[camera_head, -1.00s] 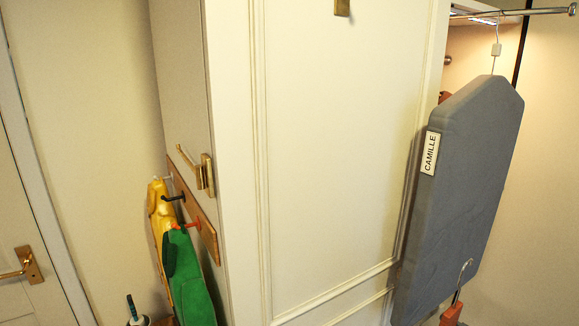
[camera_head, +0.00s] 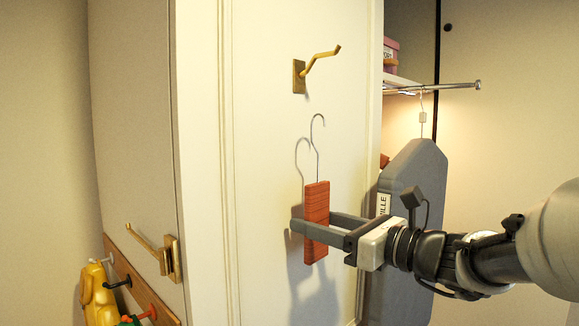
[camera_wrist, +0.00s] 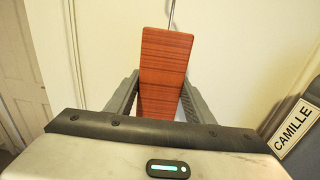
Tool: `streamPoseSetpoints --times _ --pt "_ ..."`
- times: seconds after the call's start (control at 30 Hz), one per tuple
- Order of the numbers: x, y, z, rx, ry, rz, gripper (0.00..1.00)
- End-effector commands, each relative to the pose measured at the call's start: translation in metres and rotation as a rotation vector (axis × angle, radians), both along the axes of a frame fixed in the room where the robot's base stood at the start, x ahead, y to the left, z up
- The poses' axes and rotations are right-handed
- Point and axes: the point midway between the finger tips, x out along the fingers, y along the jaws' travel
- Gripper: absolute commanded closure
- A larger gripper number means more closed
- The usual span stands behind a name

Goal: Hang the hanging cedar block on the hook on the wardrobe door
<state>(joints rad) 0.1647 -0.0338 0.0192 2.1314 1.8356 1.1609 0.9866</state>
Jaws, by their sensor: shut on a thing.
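The hanging cedar block (camera_head: 316,200) is a reddish-brown slab with a thin metal hanger hook (camera_head: 318,135) rising from its top. My gripper (camera_head: 318,226) is shut on the block, with a finger on either side, and holds it upright in front of the white wardrobe door (camera_head: 265,200). The block also shows between the fingers in the wrist view (camera_wrist: 164,70). The brass hook (camera_head: 318,62) is fixed on the wardrobe door, above the cedar block and its hanger hook. The hanger hook is apart from the brass hook.
A grey garment bag (camera_head: 415,165) labelled CAMILLE hangs from a rail (camera_head: 455,86) at the right, behind my arm. Another brass hook (camera_head: 160,253) is on the side panel at left, above a peg rail (camera_head: 135,282) with yellow and green things. The door face around the brass hook is clear.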

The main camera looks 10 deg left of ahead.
Motion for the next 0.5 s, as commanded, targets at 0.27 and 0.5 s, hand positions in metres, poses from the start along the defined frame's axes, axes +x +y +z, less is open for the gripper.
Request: streamPoseSetpoints --times 0.27,0.5 --pt "-0.057 0.036 0.102 -0.001 -0.011 -0.029 0.75" --pt "-0.079 0.045 0.133 -0.001 -0.001 -0.036 0.75"
